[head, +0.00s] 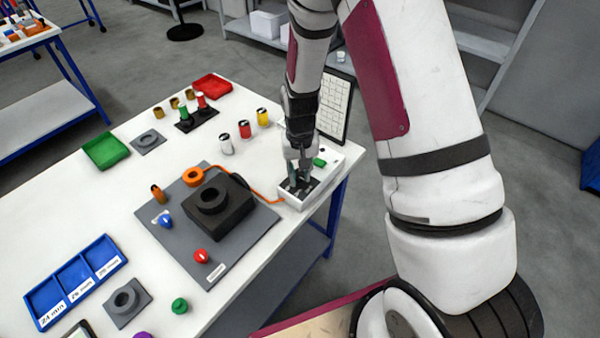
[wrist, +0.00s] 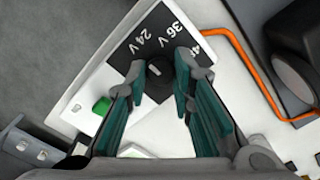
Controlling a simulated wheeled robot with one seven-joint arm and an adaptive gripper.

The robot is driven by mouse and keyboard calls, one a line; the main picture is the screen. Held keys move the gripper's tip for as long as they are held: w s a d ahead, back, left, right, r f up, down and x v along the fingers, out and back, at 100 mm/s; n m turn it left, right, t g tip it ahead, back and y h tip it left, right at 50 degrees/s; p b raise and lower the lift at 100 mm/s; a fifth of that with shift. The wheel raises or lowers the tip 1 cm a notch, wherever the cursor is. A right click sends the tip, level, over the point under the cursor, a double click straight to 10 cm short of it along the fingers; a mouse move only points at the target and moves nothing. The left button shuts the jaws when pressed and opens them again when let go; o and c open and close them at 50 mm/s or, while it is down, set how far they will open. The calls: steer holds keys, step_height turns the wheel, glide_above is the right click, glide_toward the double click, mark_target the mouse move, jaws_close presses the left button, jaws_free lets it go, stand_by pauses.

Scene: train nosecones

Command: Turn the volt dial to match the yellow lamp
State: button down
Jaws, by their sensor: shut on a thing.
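The volt dial (wrist: 183,68) is a dark round knob on a black plate (wrist: 127,50) marked 24 V, 36 V and a partly hidden 48. The plate is on a white box (head: 291,201) at the table's right edge. My gripper (wrist: 172,72) points down at the box, its fingertips closed on both sides of the dial. The fingers hide part of the dial and labels; I cannot tell which mark it points to. A small yellow cylinder with a dark top, apparently the yellow lamp (head: 262,117), stands on the table behind the box.
Red (head: 245,130) and white (head: 226,145) cylinders stand beside the yellow one. A green button (head: 319,162) is on the box, with a printed chart (head: 336,105) behind. An orange cable (head: 262,196) runs left to a grey mat (head: 181,230) holding a black block.

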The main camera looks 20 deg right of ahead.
steer(key=c, duration=1.4)
jaws_free()
steer(key=shift+o, duration=0.2)
step_height(320, 180, up, 12)
step_height(320, 180, up, 16)
steer(key=n+t, duration=0.1)
steer(key=t, duration=0.2)
glide_above(300, 177)
steer(key=s, duration=0.8)
steer(key=s+r+t, duration=0.1)
steer(key=s+r, duration=0.2)
steer(key=s, duration=0.3)
steer(key=s+r+n+t+b, duration=0.1)
steer(key=s+r, duration=0.2)
steer(key=s, duration=0.3)
steer(key=shift+s+r+n+t, duration=0.2)
steer(key=shift+s+n+t, duration=0.05)
steer(key=shift+n+t, duration=0.05)
